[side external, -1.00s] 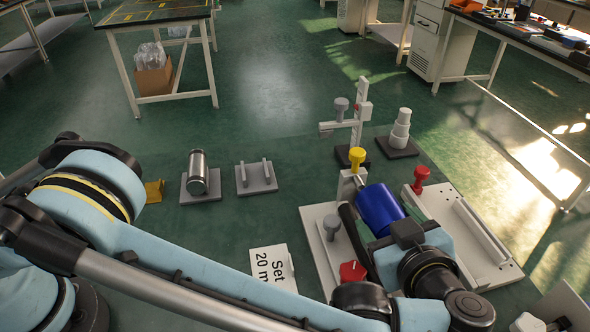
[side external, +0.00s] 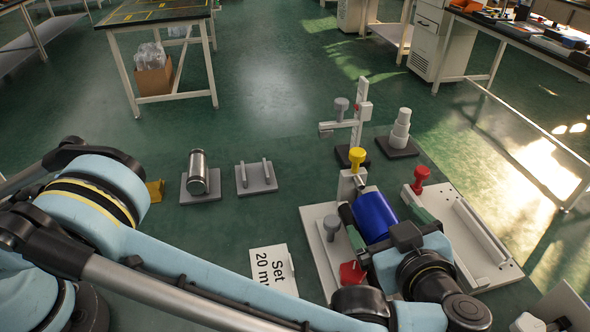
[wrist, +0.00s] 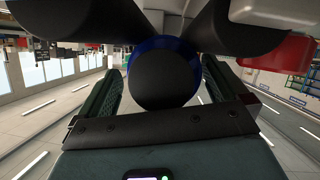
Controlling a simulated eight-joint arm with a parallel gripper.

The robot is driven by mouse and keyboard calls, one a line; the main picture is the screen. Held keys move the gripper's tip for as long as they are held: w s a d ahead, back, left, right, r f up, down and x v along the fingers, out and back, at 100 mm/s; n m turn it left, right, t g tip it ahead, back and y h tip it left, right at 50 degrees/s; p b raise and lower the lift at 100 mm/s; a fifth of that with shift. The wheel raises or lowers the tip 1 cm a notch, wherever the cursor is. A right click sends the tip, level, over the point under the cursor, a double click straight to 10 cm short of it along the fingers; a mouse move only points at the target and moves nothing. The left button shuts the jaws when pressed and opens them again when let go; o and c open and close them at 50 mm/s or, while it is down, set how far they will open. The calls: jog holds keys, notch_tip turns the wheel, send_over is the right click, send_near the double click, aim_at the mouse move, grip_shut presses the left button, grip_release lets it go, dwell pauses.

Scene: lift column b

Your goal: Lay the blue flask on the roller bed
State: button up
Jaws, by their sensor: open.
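The blue flask (side external: 376,215) lies on its side at the white base on the right of the side view. A black roller (side external: 347,213) shows along its left side; the other roller is hidden there. In the wrist view the flask's dark round end (wrist: 163,80) with a blue rim sits between two black cylinders, which look like the rollers (wrist: 70,22). My gripper (side external: 386,224) is open, with one green-padded finger on each side of the flask. In the wrist view the fingers (wrist: 161,75) stand apart from it, with gaps. The flask's contact with the rollers is hidden.
A yellow knob (side external: 357,157) on a post stands just beyond the flask. A red knob (side external: 421,174) stands to the right. A steel cylinder (side external: 198,172) rests on a stand at left, beside an empty grey cradle (side external: 256,177). A "Set 20 m" sign (side external: 272,268) lies in front.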

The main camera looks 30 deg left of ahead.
notch_tip(320, 180, up, 11)
jog(key=a+m+g+y, duration=0.1)
jog(key=a+m, duration=0.1)
jog(key=a, duration=1.9)
jog(key=w+a+f, duration=0.2)
jog(key=a+f, duration=0.1)
jog(key=f, duration=0.1)
jog(key=w+a+f, duration=0.2)
jog(key=a+f, duration=0.1)
jog(key=w+a+f, duration=0.1)
jog(key=a+f, duration=0.3)
jog(key=shift+w+a+f, duration=0.1)
jog(key=shift+w+f, duration=0.25)
jog(key=shift+w, duration=0.05)
jog(key=shift+a+r, duration=0.15)
jog(key=shift+a, duration=0.1)
jog(key=s+a+r+m+h, duration=0.1)
jog(key=s+r+m+h, duration=0.1)
jog(key=s, duration=0.3)
jog(key=s+a+r+m+g+h, duration=0.1)
jog(key=s+r+m+h, duration=0.1)
jog(key=s+m+h, duration=0.2)
jog(key=s+a+r+m+g+h, duration=0.1)
jog(key=s+a+r+m+h, duration=0.1)
jog(key=s, duration=0.5)
jog(key=shift+r+m+h, duration=0.25)
jog(key=shift+m+h, duration=0.25)
jog(key=shift+h, duration=0.3)
